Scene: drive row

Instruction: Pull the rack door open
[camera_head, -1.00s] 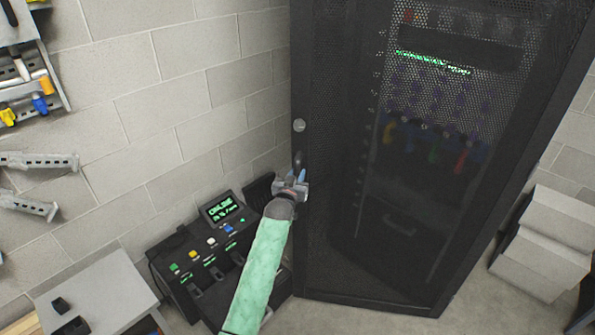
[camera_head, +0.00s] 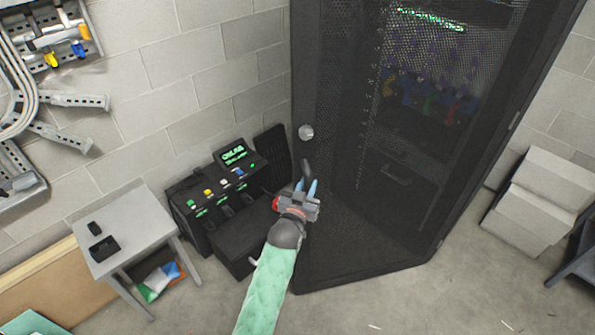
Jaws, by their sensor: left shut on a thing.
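The rack door (camera_head: 345,215) is a tall dark mesh panel in the middle of the head view. A round silver lock (camera_head: 306,132) sits near that edge. Below it is a dark handle (camera_head: 306,167). My left gripper (camera_head: 308,187) is shut on the handle, its blue-tipped fingers around its lower part and hiding some of it. My green left arm reaches up from the bottom. My right gripper is not in view.
A black console (camera_head: 215,195) with a lit green screen stands left of the door by the block wall. A small grey table (camera_head: 135,225) is further left. Pale stacked boxes (camera_head: 540,205) stand at the right. Bare floor (camera_head: 400,305) lies in front of the door.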

